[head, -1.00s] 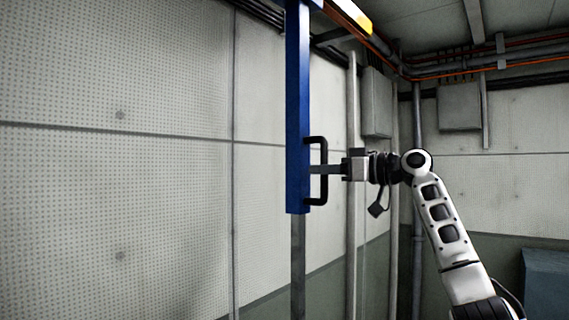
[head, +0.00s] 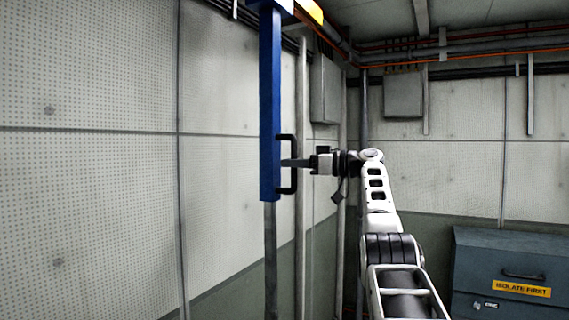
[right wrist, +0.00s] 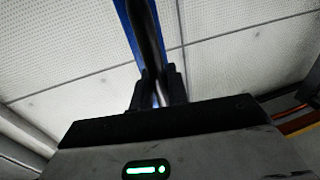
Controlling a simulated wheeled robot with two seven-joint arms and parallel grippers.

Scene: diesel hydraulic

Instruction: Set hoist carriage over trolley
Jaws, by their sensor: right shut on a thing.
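The hoist carriage shows in the head view as a tall blue upright beam (head: 269,110) with a black D-shaped handle (head: 291,165) on its right side. Its top runs out of the picture. My right gripper (head: 289,163) is shut on the handle, reaching in from the right. In the right wrist view the fingers (right wrist: 159,95) close around the dark handle bar (right wrist: 146,40), with the blue beam behind it. The trolley is not in view. My left gripper is not in view.
A pale panelled wall (head: 90,160) stands behind and left of the beam. A grey vertical pipe (head: 301,150) rises right of it. A blue-grey chest (head: 515,265) labelled "ISOLATE FIRST" stands at the lower right. Wall boxes (head: 403,93) and pipes line the back corner.

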